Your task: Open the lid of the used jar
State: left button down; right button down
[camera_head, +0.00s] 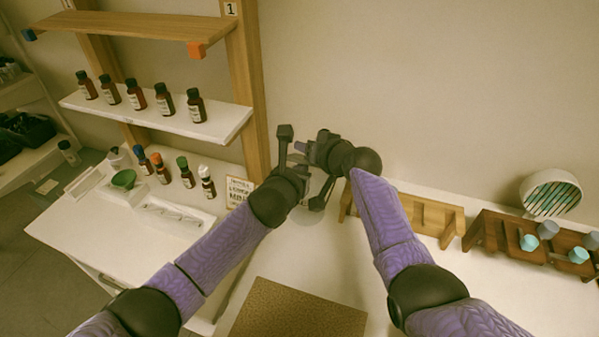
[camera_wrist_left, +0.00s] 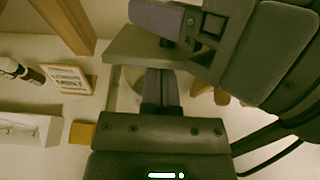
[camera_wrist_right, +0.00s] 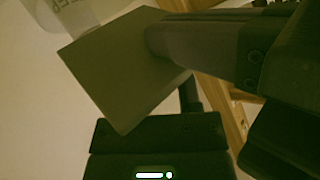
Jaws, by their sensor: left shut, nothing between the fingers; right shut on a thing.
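The used jar is mostly hidden by my two grippers. Its pale body (camera_wrist_right: 75,14) with part of its lettering shows at the top left of the right wrist view. My left gripper (camera_head: 301,171) is shut and empty close above the back counter. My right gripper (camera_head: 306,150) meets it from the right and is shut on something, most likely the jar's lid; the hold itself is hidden. The two grippers cross closely in both wrist views. A flat grey plate fills part of each wrist view, and I cannot tell whether it is lid or finger.
A framed label card (camera_head: 238,191) stands left of my grippers. Wooden racks (camera_head: 432,217) stand to the right. A shelf (camera_head: 150,118) with brown bottles is at the left, above several colour-capped bottles. A brown mat (camera_head: 300,313) lies in front.

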pick_arm(q)
jog(key=shift+w+d+r, duration=0.1)
jog(key=shift+w+r, duration=0.15)
jog(key=shift+r, duration=0.2)
pick_arm(e)
jog(key=shift+c, duration=1.6)
grip_release()
jog(key=shift+f, duration=0.1)
pick_arm(q)
jog(key=shift+r, duration=0.1)
